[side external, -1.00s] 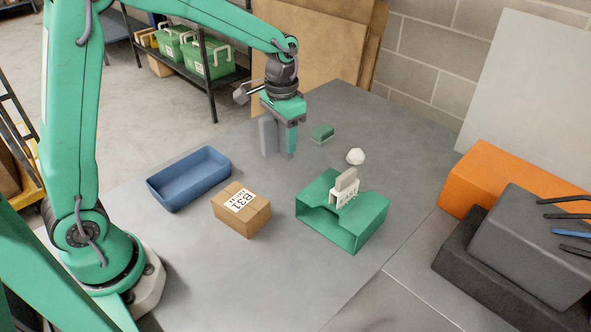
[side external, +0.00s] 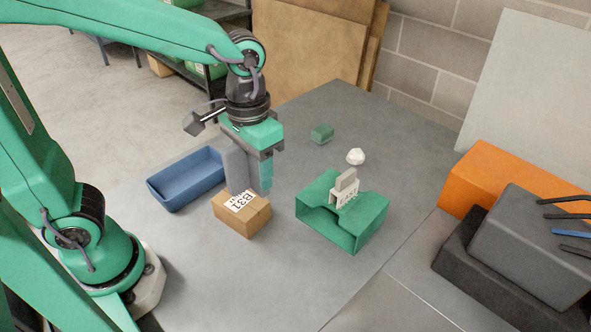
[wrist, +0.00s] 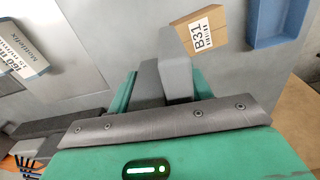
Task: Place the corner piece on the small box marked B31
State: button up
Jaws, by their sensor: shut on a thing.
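My gripper (side external: 252,172) is shut on a grey angled piece (side external: 235,165), which looks like the corner piece. In the wrist view this piece (wrist: 178,78) sticks out past the teal fingers. The small cardboard box marked B31 (side external: 258,217) stands on the grey table, label up. In the side view my gripper and the piece overlap the box's back edge. I cannot tell whether the piece touches the box. In the wrist view the box (wrist: 205,33) shows just beyond the piece's tip, with its label readable.
A blue tray (side external: 160,197) lies left of the box; a green holder (side external: 356,232) with a card stands right. A small green block (side external: 321,133) and a white lump (side external: 356,156) lie behind. Orange (side external: 495,185) and dark grey cases (side external: 520,245) fill the right edge.

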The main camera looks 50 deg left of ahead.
jog(key=shift+s+d+r, duration=0.15)
jog(key=shift+s+d, duration=0.05)
jog(key=shift+s, duration=0.75)
jog(key=shift+s+d+r, duration=0.1)
jog(key=shift+s+d, duration=0.1)
jog(key=shift+s, duration=0.75)
send_near(246, 197)
jog(key=shift+f, duration=2.05)
jog(key=shift+f, duration=0.15)
jog(key=o, duration=0.9)
jog(key=shift+o, duration=0.2)
jog(key=shift+r, duration=0.2)
notch_tip(246, 197, up, 12)
